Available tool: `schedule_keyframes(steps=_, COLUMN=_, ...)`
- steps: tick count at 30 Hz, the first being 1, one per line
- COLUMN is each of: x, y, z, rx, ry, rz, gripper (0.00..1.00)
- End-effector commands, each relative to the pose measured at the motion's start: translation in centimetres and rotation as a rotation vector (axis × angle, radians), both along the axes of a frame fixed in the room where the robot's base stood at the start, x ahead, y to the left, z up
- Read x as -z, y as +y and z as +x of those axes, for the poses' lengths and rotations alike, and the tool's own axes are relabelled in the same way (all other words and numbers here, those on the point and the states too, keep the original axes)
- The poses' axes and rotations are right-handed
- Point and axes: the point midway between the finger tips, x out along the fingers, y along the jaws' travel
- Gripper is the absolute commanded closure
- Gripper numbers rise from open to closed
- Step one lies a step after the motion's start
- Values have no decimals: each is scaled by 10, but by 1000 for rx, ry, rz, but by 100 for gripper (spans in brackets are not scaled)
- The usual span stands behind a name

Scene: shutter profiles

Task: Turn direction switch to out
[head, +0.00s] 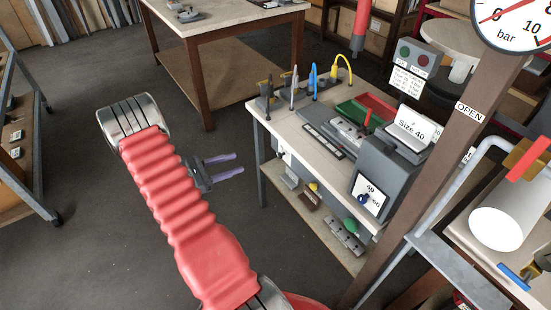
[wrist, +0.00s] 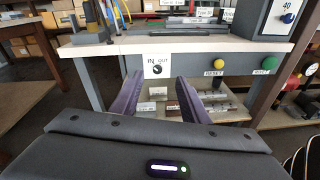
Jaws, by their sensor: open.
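The direction switch is a small dark knob (wrist: 157,69) on a white plate (wrist: 150,62) lettered IN and OUT, on the front under the bench top. In the wrist view it lies straight ahead, between and beyond the fingertips. The knob's pointing direction is too small to tell. In the head view a small white plate (head: 282,152) shows on the bench's left front. My gripper (head: 239,163) has two purple fingers, open and empty, left of the bench and apart from it. Its fingers also show in the wrist view (wrist: 160,84), spread either side of the plate.
A yellow button (wrist: 218,64) and a green button (wrist: 268,63) sit right of the switch. The bench top (head: 272,117) carries tools and a grey machine (head: 383,165). A lower shelf (head: 322,228) holds several parts. Floor left of the bench is clear.

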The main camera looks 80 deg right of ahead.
Motion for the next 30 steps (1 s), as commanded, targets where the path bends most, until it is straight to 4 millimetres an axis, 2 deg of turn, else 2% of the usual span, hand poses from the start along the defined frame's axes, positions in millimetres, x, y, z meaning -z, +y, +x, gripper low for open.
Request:
schedule_keyframes(steps=1, x=14, y=-6, z=-7, rx=-6, ry=35, rz=4, gripper=59)
schedule_keyframes(steps=6, x=49, y=-23, z=-23, rx=-40, ry=134, rz=8, gripper=59)
schedule_keyframes(steps=11, x=70, y=-32, z=-33, rx=-62, ry=193, rz=10, gripper=59)
schedule_keyframes(steps=15, x=76, y=-34, z=-36, rx=-70, ry=209, rz=11, gripper=59)
schedule_keyframes(steps=25, x=75, y=-35, z=-36, rx=-70, ry=208, rz=10, gripper=59)
schedule_keyframes(steps=30, x=75, y=-41, z=-42, rx=-69, ry=208, rz=11, gripper=59)
